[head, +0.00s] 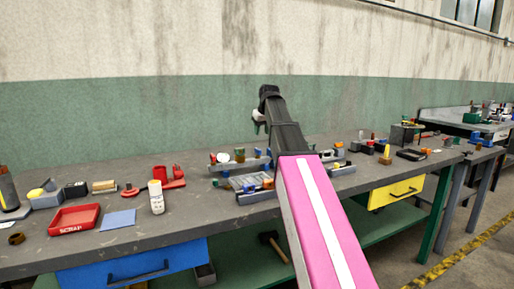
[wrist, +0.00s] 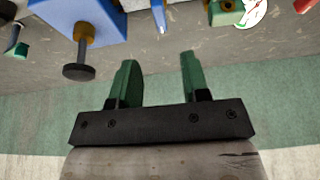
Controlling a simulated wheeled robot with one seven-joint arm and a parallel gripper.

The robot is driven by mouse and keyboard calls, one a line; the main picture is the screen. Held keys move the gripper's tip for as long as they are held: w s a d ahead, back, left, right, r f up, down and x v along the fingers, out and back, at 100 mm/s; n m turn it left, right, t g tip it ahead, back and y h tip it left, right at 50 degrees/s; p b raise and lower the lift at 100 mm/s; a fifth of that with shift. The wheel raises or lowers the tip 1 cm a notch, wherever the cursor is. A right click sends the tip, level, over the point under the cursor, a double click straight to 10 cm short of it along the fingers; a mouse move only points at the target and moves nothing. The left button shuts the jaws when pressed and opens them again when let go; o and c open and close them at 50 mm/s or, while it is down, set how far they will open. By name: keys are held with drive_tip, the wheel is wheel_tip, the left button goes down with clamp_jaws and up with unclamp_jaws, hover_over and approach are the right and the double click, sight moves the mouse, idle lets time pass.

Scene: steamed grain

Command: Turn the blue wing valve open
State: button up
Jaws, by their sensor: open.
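My gripper (wrist: 157,78) shows its two green fingers apart and empty in the wrist view. In the head view my gripper (head: 261,127) is raised above the back of the bench, in front of the green wall band. A narrow blue piece (wrist: 160,17) shows at the top of the wrist view, beyond the gap between the fingers and apart from them. It may be a wing of the blue valve, but it is cut off by the frame. In the head view my arm hides part of the bench middle, and I cannot pick out the valve.
A blue block (wrist: 88,14) with a brass collar and black knob (wrist: 79,72) is close to the left finger. A green fitting (wrist: 226,8) is at upper right. On the bench are a red scrap tray (head: 74,219), a white bottle (head: 156,197) and a blue sheet (head: 118,220).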

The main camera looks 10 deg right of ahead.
sight(258, 149)
drive_tip(key=x, duration=1)
drive_tip(key=shift+w+f, duration=0.1)
drive_tip(key=shift+f, duration=0.05)
clamp_jaws()
